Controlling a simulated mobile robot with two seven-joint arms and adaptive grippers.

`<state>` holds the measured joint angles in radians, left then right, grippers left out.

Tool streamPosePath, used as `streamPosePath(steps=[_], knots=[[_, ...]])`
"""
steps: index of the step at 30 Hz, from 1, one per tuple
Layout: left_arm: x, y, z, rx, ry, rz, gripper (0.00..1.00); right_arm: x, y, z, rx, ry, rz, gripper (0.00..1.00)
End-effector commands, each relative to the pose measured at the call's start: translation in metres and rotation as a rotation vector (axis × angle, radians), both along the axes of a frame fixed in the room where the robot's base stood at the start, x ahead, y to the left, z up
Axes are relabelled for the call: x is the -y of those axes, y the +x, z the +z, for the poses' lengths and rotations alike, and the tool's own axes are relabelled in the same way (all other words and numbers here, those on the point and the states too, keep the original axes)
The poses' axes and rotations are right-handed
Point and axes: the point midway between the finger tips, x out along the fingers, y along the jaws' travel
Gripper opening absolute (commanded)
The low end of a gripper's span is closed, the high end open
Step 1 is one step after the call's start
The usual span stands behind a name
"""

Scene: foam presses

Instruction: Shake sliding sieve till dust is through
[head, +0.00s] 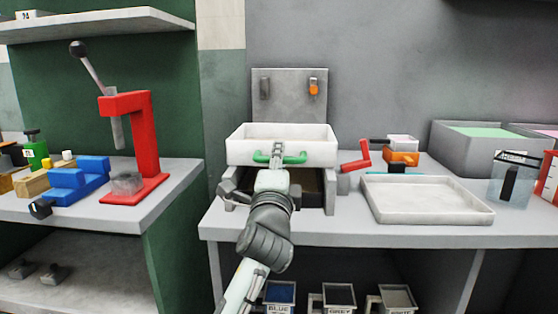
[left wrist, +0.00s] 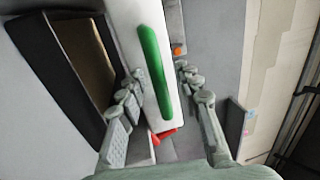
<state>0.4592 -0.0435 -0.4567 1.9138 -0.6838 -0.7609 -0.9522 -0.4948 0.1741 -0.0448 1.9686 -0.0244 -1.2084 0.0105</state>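The sliding sieve (head: 320,142) is a white shallow box with a green handle (head: 297,159) along its front. It sits on a grey stand with a dark opening (head: 312,180) below it. The sieve's white front (left wrist: 130,25) and green handle (left wrist: 152,65) also show in the left wrist view. My left gripper (head: 278,152) is at the middle of the handle. In the left wrist view its fingers (left wrist: 160,82) are apart, one on each side of the handle, with gaps showing. I cannot make out any dust inside the sieve. My right gripper is not in view.
A red crank (head: 358,160) stands close right of the sieve, beside an empty white tray (head: 425,198). A grey backplate (head: 290,95) rises behind, with an orange knob (head: 314,86). A red press (head: 148,130) stands on the left bench. Labelled bins (head: 338,297) are below.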

Motion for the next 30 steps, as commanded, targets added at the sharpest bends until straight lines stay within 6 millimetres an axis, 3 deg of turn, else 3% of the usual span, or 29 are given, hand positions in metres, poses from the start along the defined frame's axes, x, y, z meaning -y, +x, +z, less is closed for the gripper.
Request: streamPosePath(steps=[7, 15, 21, 30], knots=[[0.0, -0.017, -0.004, -0.001, -0.001, -0.001, 0.34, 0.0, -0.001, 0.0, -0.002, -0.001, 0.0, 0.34], [0.0, -0.074, -0.016, -0.002, -0.001, -0.001, 0.34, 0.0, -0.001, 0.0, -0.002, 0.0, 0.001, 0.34], [0.0, -0.105, -0.022, -0.002, -0.001, -0.001, 0.34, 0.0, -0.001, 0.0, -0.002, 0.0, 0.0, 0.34], [0.0, -0.118, -0.023, 0.0, 0.0, 0.0, 0.34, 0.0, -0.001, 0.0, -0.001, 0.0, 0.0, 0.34]])
